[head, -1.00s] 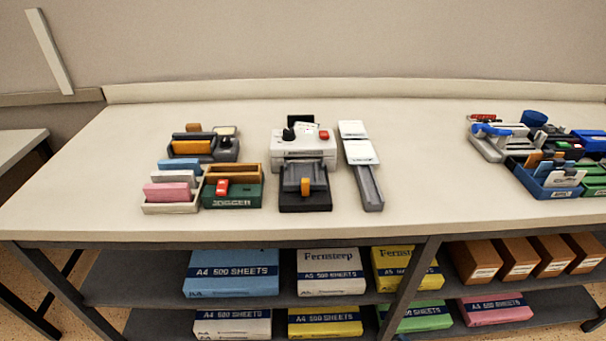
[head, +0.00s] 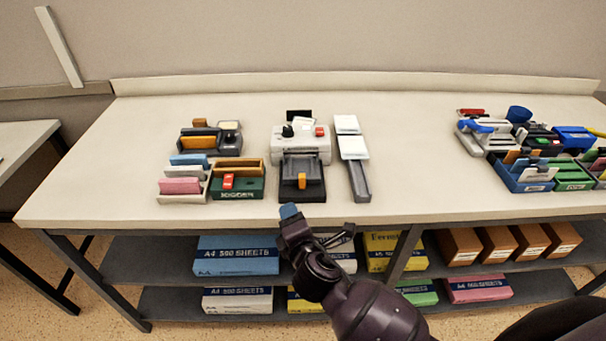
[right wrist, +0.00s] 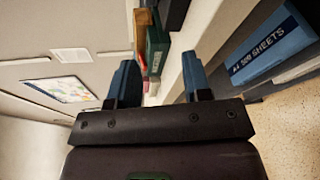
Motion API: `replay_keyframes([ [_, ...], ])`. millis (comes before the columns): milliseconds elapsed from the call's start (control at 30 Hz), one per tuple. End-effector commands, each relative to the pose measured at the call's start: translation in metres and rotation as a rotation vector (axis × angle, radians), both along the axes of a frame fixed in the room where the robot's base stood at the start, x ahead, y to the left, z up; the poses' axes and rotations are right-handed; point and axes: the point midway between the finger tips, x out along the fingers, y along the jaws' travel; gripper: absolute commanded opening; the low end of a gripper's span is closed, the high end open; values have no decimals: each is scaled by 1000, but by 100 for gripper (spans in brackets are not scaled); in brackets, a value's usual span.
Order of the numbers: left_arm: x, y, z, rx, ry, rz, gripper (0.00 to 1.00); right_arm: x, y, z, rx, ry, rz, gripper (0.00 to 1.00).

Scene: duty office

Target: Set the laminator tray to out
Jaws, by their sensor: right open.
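The laminator (head: 300,143) is a white box with a black knob and a red button, standing on the long table. Its dark tray (head: 302,178), with an orange handle (head: 302,181), sits at its front, towards the table's front edge. My right gripper (head: 289,211) is just in front of the table edge, below the tray in the head view, and touches nothing there. In the right wrist view its two blue fingertips (right wrist: 158,85) stand wide apart with nothing between them. My left gripper is not in view.
Left of the laminator are a green jogger box (head: 237,188) and a rack of coloured pads (head: 180,187). Right of it is a narrow grey rail (head: 360,183) with white cards. Paper packs (head: 237,256) lie on the shelf below. The table between rail and right-hand trays is clear.

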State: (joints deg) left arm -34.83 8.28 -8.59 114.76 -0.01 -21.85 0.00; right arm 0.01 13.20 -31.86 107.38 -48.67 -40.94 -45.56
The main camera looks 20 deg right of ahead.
Motion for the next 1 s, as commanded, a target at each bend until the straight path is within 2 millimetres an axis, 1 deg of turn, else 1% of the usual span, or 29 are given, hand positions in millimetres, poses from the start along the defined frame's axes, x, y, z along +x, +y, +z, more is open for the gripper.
replay_keyframes([
  [33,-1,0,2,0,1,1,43,2,1,6,-149,-20,1,45],
  [67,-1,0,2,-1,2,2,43,2,2,7,-240,-29,-1,45],
  [100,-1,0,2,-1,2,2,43,1,1,8,-361,-39,-6,45],
  [167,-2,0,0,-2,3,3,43,-1,-1,8,-535,-46,-20,45],
  [200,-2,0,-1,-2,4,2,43,-3,-3,8,-648,-47,-31,45],
  [300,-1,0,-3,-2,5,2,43,-7,-10,10,-902,-42,-66,45],
  [433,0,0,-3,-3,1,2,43,-8,-19,16,-1138,-18,-106,45],
  [500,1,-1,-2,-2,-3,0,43,-9,-22,17,-1217,-1,-113,45],
  [600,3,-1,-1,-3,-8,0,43,-9,-23,17,-1277,18,-109,45],
  [767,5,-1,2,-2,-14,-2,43,-4,-24,17,-1305,22,-104,45],
  [867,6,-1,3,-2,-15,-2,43,6,-27,17,-1306,23,-103,45],
  [1000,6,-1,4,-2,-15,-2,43,28,-33,18,-1305,22,-104,45],
])
